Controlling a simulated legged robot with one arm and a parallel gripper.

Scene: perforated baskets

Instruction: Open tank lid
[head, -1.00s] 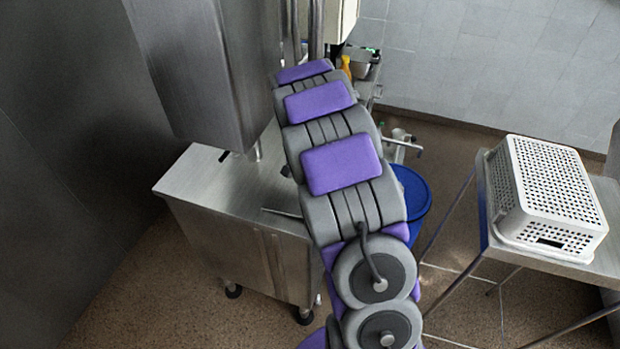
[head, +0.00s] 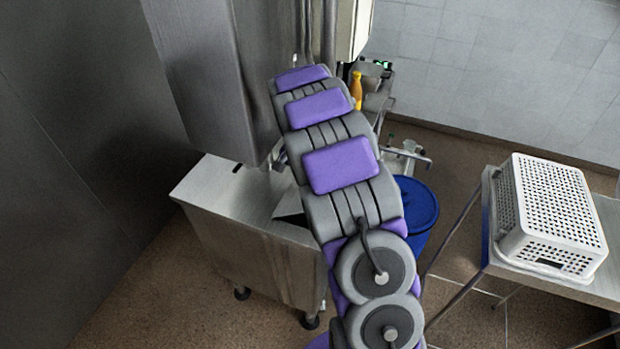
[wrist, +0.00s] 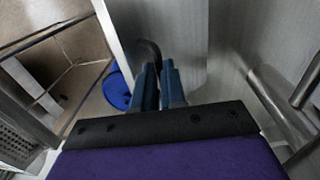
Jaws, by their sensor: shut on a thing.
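The steel tank (head: 262,262) stands on small wheels in the head view, left of my arm. Its flat top lid (head: 225,190) shows a dark wedge-shaped gap by its front right edge, beside my arm. In the wrist view a grey metal panel, which looks like the lid (wrist: 178,30), stands in front of my gripper (wrist: 158,72). My gripper's two blue-grey fingers are shut on a dark curved handle (wrist: 150,48) at that panel. In the head view my arm hides the gripper and the handle.
A tall steel housing (head: 210,75) rises above the tank. A blue bin (head: 416,208) stands right of my arm. A white perforated basket (head: 555,210) sits on a steel table (head: 606,245) at the right.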

